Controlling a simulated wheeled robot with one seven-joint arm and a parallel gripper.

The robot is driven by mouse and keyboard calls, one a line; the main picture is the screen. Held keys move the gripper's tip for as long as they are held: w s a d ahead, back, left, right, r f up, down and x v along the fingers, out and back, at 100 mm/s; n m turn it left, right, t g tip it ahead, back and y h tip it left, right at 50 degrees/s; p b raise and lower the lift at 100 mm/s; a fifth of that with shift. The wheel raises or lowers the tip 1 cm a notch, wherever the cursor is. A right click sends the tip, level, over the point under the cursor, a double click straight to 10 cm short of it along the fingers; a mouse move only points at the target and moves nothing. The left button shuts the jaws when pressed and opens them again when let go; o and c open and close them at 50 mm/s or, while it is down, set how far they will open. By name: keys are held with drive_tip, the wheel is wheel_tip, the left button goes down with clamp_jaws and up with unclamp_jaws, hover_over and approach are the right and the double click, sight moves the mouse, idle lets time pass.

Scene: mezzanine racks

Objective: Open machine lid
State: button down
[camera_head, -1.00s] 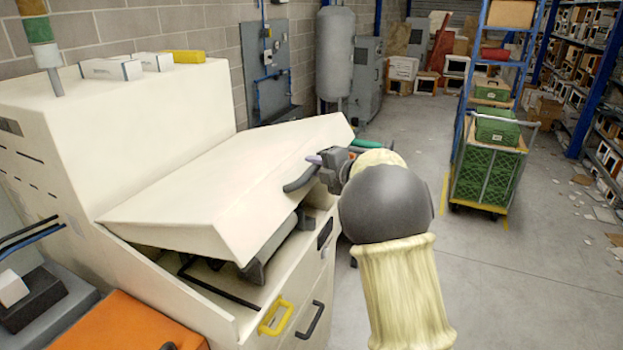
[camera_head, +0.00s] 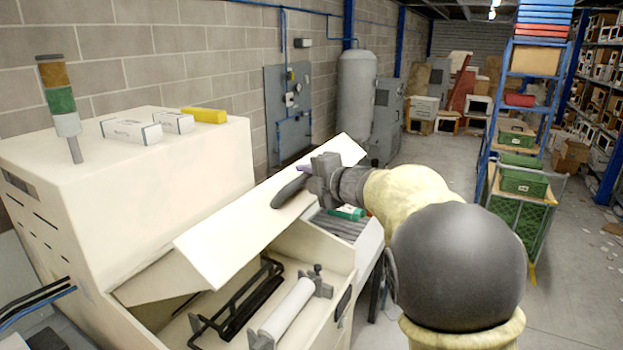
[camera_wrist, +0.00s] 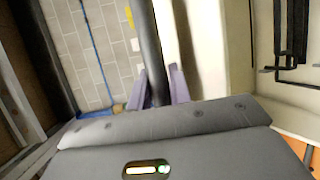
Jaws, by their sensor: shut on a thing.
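The machine (camera_head: 120,190) is a cream cabinet at the left of the head view. Its cream lid (camera_head: 260,215) is tilted up, with its front edge raised well clear of the body. A dark grey handle (camera_head: 289,191) is on the lid's front face. My gripper (camera_head: 305,180) is shut on this handle. In the wrist view the dark handle bar (camera_wrist: 148,45) runs between the two purple fingertips (camera_wrist: 161,88). Inside the open machine, a white roller (camera_head: 288,305) and a black frame (camera_head: 240,305) show.
White boxes (camera_head: 132,131), a yellow item (camera_head: 204,115) and a signal light (camera_head: 58,100) stand on the machine's top. A blue rack cart with green crates (camera_head: 520,182) stands at the right. Grey floor (camera_head: 440,160) is clear between them.

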drive_tip(key=shift+w+d, duration=0.1)
drive_tip(key=c, duration=1.3)
unclamp_jaws()
drive_tip(key=shift+s, duration=0.2)
drive_tip(key=shift+s+d+b, duration=0.35)
drive_tip(key=shift+s+b, duration=0.05)
drive_tip(key=shift+b, duration=0.1)
drive_tip(key=b+v, duration=0.4)
drive_tip(key=v, duration=1.2)
drive_tip(key=shift+d+b, duration=0.15)
drive_tip(key=shift+b, duration=0.25)
